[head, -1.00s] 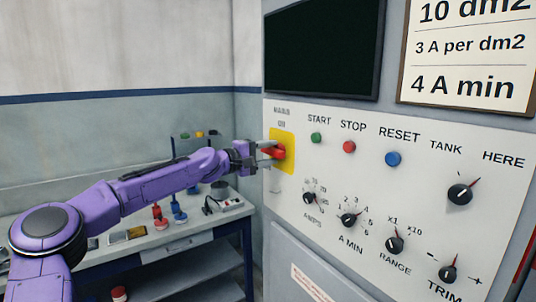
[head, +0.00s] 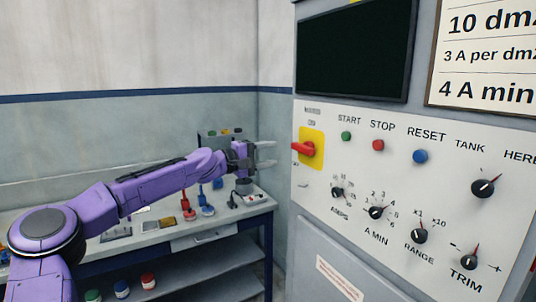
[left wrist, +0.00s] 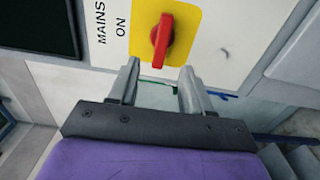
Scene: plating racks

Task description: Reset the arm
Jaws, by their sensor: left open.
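My left arm comes in from the left, and its gripper (head: 265,154) is open and empty in the head view, apart from the panel and to the left of it. The red mains switch handle (head: 303,148) stands on a yellow plate (head: 318,150) on the white control panel. In the left wrist view the red handle (left wrist: 162,40) lies just beyond the two spread fingers (left wrist: 160,88), with "MAINS ON" lettering beside it. Nothing is between the fingers. My right gripper does not show.
The panel carries green START (head: 346,136), red STOP (head: 378,145) and blue RESET (head: 420,157) buttons and several black knobs. A dark screen (head: 355,50) is above. A bench (head: 150,238) with small items stands behind and below my left arm.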

